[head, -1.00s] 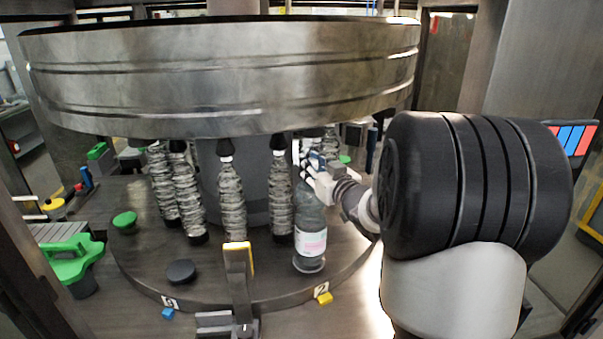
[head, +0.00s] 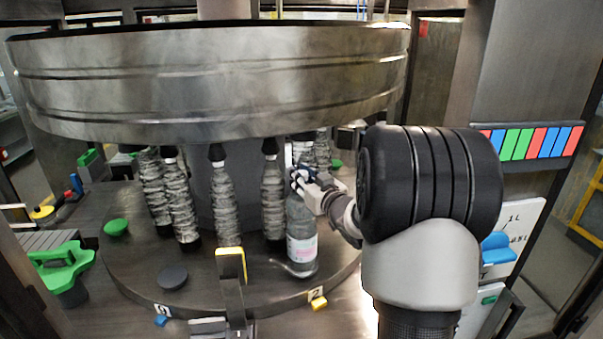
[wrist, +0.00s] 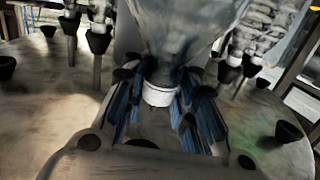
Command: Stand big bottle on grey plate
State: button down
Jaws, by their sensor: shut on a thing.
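The big bottle (head: 302,240) is clear with a white label and stands upright or nearly so above the front right of the dark turntable. Whether its base touches the surface is unclear. My gripper (head: 300,182) is shut on its upper part; the wrist view shows the fingers (wrist: 158,108) around a white ring at the neck, with the clear bottle body (wrist: 185,38) beyond. The grey plate (head: 172,277) appears as a small dark grey disc at the turntable's front left, apart from the bottle.
A green disc (head: 116,227) lies at left. A yellow-edged upright bracket (head: 233,265) stands at the front, between bottle and grey disc.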

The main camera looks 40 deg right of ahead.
jog(key=shift+r, duration=0.35)
jog(key=shift+f, duration=0.15)
jog(key=c, duration=1.8)
grip_release()
jog(key=shift+f, duration=0.25)
jog(key=o, duration=0.5)
jog(key=shift+s, duration=0.1)
jog(key=shift+r, duration=0.25)
jog(key=s, duration=0.5)
jog(key=s+a, duration=0.1)
jog(key=s, duration=0.1)
jog(key=shift+s+r, duration=0.1)
jog(key=shift+s, duration=0.15)
